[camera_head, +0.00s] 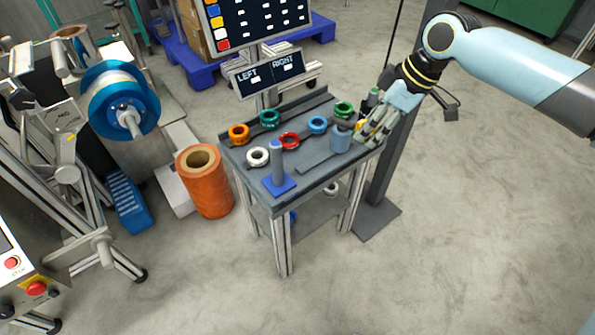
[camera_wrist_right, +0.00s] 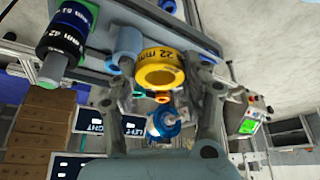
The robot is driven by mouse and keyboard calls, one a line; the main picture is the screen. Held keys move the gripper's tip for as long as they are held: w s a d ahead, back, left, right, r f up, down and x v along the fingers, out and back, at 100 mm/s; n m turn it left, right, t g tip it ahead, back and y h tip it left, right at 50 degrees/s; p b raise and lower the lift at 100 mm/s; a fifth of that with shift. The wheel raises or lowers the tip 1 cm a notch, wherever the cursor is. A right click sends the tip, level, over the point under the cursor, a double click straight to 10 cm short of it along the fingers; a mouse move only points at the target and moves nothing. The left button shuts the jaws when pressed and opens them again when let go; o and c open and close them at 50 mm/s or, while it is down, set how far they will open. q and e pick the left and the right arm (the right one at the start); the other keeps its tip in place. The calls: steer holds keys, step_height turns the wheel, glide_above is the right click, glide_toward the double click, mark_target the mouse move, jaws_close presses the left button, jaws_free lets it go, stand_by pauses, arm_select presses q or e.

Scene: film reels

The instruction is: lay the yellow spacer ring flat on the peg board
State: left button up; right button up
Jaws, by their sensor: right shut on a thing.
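The yellow spacer ring, marked "22 mm", shows in the right wrist view (camera_wrist_right: 160,68) between the two fingers of my right gripper (camera_wrist_right: 163,78). The fingers are shut on it from both sides. In the head view my right gripper (camera_head: 371,132) is at the right end of the grey table, and only a bit of yellow shows by its fingers. I cannot tell whether the ring touches the table. A blue square base with an upright peg (camera_head: 278,167) stands at the table's front left. I cannot tell which part is the peg board. My left gripper is in neither view.
Orange (camera_head: 239,132), white (camera_head: 258,156), red (camera_head: 289,140) and other coloured rings lie on the table (camera_head: 272,203). A blue-grey cylinder (camera_head: 340,138) stands just left of my right gripper. Dark labelled cores (camera_wrist_right: 68,38) are close by in the wrist view.

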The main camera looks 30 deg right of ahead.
step_height(320, 180, down, 3)
steer(key=w+a+b, duration=0.1)
steer(key=w+a, duration=0.2)
steer(key=b, duration=0.2)
glide_above(308, 162)
steer(key=s, duration=0.1)
steer(key=f, duration=0.4)
steer(key=shift+d, duration=0.35)
step_height(308, 162, down, 4)
steer(key=shift+s+r+b, duration=0.1)
steer(key=shift+b, duration=0.85)
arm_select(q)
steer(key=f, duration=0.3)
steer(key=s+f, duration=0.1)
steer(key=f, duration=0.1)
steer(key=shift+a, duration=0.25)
arm_select(e)
steer(key=o, duration=1.2)
steer(key=shift+f, duration=0.2)
steer(key=shift+c, duration=0.2)
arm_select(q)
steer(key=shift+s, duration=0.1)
arm_select(e)
steer(key=shift+r, duration=0.1)
